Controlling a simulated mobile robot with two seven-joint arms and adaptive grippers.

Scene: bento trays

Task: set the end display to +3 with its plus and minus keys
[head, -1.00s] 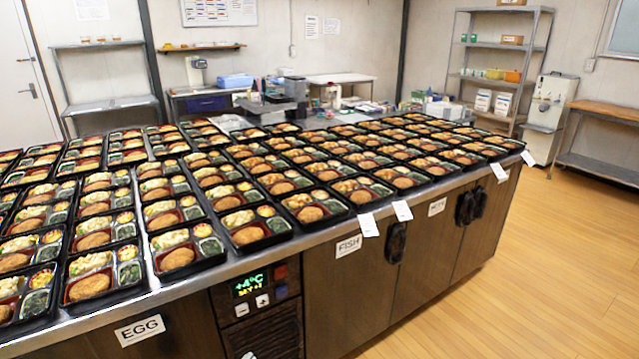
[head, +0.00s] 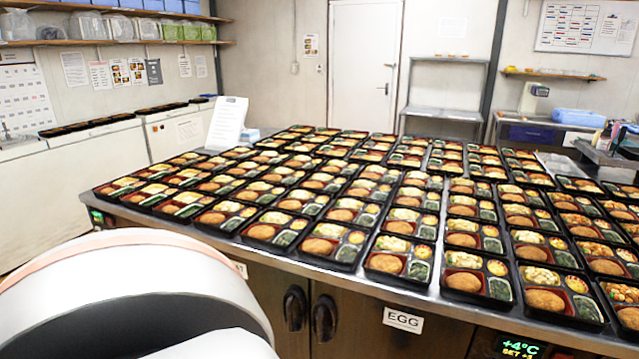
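A small display (head: 97,217) glows green at the far left end of the counter front. It is too small to read, and its keys cannot be made out. A second display (head: 520,347) sits low at the right edge of the counter front, right of the EGG label (head: 403,319). It reads +4°C with a SET line whose digit is unclear. Its keys are out of the frame. Neither gripper shows. A large white rounded part of my own body fills the lower left and hides some of the counter front.
Rows of filled bento trays (head: 323,243) cover the counter top up to its metal edge (head: 200,231). Dark door handles (head: 324,318) stick out of the front. A white sign (head: 227,123) stands at the back left. White cabinets (head: 100,160) line the left wall.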

